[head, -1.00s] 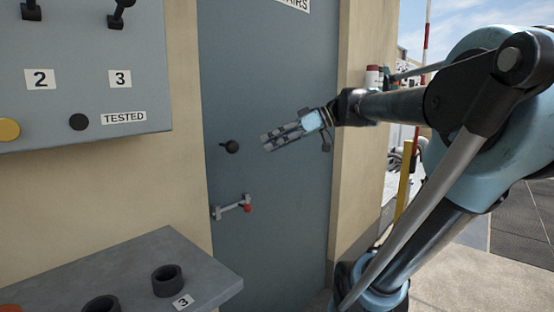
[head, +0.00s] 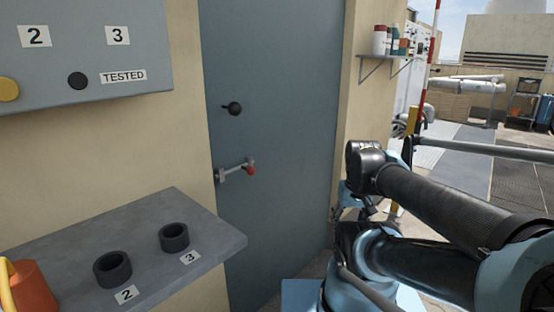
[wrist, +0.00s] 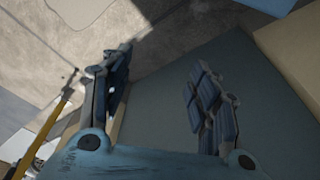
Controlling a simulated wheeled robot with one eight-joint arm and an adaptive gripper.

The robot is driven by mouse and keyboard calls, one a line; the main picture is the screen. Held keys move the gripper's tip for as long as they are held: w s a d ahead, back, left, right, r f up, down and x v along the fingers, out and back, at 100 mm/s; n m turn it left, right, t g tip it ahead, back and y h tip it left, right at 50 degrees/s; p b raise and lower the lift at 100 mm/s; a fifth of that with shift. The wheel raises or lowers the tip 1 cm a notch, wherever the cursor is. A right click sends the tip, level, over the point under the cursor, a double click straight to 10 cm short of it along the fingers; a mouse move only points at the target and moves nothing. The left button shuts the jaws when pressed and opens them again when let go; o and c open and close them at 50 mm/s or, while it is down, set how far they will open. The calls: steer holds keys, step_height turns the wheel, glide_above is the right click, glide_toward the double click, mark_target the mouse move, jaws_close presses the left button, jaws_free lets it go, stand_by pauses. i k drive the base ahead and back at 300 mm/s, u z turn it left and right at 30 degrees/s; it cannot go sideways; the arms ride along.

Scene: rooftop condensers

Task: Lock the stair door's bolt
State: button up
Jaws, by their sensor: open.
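The grey-blue stair door (head: 285,70) stands shut in the head view. I cannot tell whether the bar reaches into the frame. A black door handle (head: 232,108) is above it. My gripper, low at the right of the door in the head view, is mostly hidden by my arm. In the wrist view my gripper (wrist: 163,92) has its fingers spread and nothing between them. The bolt is not clear in that view.
A grey shelf (head: 205,215) with two black cups, marked 2 and 3, and an orange object (head: 30,285) juts out at lower left. A grey panel (head: 85,45) hangs above. A wall shelf with bottles (head: 385,58) is right of the door.

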mark_target(250, 171)
steer(key=u, duration=1.1)
steer(key=k, duration=1.35)
steer(key=z, duration=0.6)
steer(key=i, duration=1)
steer(key=u, duration=0.05)
